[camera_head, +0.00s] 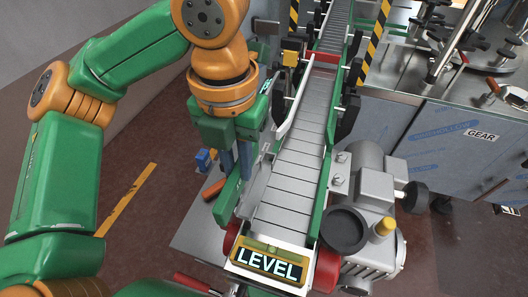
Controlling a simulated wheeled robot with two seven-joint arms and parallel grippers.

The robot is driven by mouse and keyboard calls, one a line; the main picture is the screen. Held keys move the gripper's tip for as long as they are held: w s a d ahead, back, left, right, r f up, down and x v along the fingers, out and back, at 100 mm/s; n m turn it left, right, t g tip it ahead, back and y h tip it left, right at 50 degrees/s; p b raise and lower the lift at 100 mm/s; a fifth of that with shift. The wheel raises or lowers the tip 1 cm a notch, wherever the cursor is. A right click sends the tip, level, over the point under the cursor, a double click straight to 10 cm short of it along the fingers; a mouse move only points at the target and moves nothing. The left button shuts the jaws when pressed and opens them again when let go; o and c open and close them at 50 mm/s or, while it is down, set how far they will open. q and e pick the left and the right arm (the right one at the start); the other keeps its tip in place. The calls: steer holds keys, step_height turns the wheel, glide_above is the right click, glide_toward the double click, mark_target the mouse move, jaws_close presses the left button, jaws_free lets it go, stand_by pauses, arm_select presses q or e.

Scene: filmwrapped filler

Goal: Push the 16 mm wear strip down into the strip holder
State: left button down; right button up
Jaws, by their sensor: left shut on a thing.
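My left gripper (236,172) comes down from the upper left on the left side of the conveyor. Its dark fingers point down and are closed on a narrow green piece, which looks like the wear strip (229,200), standing along the conveyor's side. A grey metal side rail (258,186) beside it may be the strip holder; I cannot tell for sure. The gripper hides the strip's upper part, and I cannot tell whether strip and holder touch. My right gripper is not in view.
The slatted conveyor (290,170) runs away from me, with a LEVEL sign (268,263) at its near end. A grey motor (366,190) stands to its right. A steel cabinet labelled GEAR (450,150) is at the right. A yellow floor line (127,198) crosses open floor at the left.

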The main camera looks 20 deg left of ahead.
arm_select(q)
steer(key=w+f, duration=0.2)
steer(key=f, duration=0.1)
steer(key=w+d+f, duration=0.1)
steer(key=w+f, duration=0.2)
steer(key=shift+w+d, duration=0.1)
steer(key=shift+w, duration=0.25)
step_height(320, 180, down, 3)
steer(key=shift+f, duration=0.15)
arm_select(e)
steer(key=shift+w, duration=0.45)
arm_select(q)
steer(key=shift+w+f, duration=0.1)
steer(key=c, duration=0.8)
jaws_free()
step_height(320, 180, up, 12)
steer(key=shift+r+p, duration=0.15)
steer(key=shift+p, duration=0.7)
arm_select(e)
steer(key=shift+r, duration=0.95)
